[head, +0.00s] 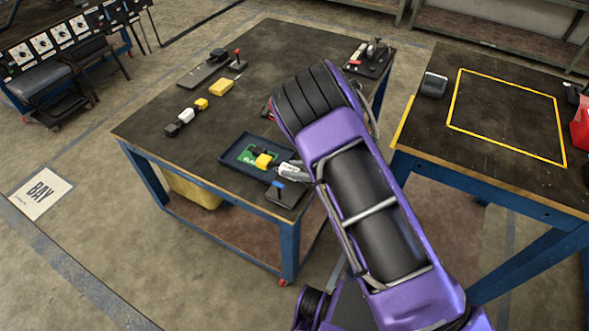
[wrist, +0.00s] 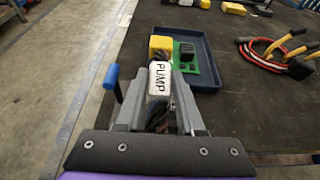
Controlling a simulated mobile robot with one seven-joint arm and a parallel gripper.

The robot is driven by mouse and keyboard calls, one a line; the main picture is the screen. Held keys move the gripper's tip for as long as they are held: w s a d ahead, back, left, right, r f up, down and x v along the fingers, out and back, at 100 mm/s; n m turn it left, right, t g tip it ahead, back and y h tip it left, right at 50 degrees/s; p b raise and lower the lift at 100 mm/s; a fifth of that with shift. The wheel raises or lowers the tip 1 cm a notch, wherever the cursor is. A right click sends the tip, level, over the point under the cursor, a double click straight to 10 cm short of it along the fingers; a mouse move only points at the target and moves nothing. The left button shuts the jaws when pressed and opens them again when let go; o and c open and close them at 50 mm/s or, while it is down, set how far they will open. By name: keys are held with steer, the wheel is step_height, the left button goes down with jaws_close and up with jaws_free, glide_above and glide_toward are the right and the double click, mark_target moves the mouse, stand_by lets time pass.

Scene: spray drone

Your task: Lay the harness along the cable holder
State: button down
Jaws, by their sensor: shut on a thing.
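My gripper (wrist: 160,88) is shut on a white plug marked PUMP (wrist: 159,77). Dark and reddish wires, seemingly the harness, show between the fingers below it. The plug points toward a yellow block (wrist: 160,45) at the left end of a blue tray (wrist: 210,70). Whether they touch I cannot tell. In the head view my gripper (head: 292,172) is at the right end of the tray (head: 233,162), beside its yellow block (head: 264,160). I cannot surely pick out the cable holder; the wires' run is mostly hidden by my gripper and arm.
A green board (wrist: 187,56) with a black part lies in the tray. A blue-handled fixture (wrist: 111,78) stands close left of my gripper. Red and black cables with yellow ends (wrist: 275,50) lie to the right. Small blocks (head: 186,115) sit further back; the table middle is clear.

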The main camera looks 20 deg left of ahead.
steer(key=shift+f+b, duration=0.4)
steer(key=shift+b, duration=0.1)
steer(key=shift+f, duration=0.15)
steer(key=c, duration=0.5)
jaws_free()
